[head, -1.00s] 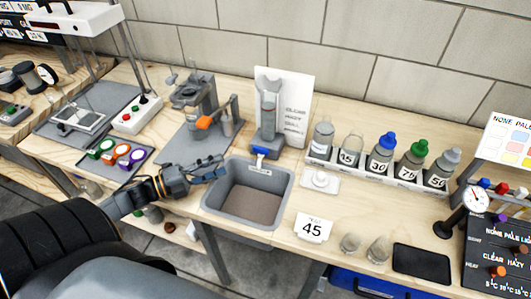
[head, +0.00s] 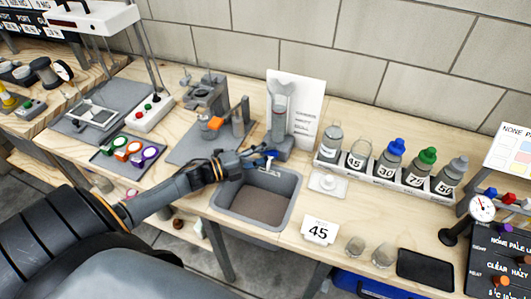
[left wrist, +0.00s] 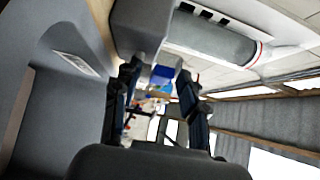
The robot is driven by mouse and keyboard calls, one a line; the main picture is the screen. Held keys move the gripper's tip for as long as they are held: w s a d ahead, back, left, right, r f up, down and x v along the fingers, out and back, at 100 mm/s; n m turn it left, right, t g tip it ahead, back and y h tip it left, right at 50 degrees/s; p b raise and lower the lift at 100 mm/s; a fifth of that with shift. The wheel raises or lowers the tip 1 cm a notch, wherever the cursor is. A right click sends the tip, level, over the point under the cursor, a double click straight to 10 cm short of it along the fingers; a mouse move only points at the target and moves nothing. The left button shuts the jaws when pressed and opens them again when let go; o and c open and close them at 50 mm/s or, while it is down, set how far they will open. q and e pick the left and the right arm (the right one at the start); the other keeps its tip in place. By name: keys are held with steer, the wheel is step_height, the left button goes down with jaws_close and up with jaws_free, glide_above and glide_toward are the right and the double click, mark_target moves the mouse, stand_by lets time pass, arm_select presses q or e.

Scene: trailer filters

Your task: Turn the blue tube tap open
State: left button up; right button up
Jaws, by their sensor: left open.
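The blue tap (head: 270,154) sits at the foot of the upright tube (head: 279,112) on its grey stand, at the back rim of the grey basin (head: 290,193). In the left wrist view the blue tap (left wrist: 162,74) shows between the two fingers, near their tips. My left gripper (head: 254,157) is open and reaches over the basin's back left corner to the tap. I cannot tell whether the fingers touch it. The tube also shows in the left wrist view (left wrist: 212,38), lying sideways in the picture. My right gripper is not in view.
A grey device with an orange knob (head: 216,122) stands left of the tube. A rack (head: 385,177) of several bottles and a small white dish (head: 328,183) stand to the right. A "45" card (head: 319,230) stands in front. A white panel (head: 308,105) stands behind the tube.

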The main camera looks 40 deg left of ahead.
arm_select(q)
jaws_close()
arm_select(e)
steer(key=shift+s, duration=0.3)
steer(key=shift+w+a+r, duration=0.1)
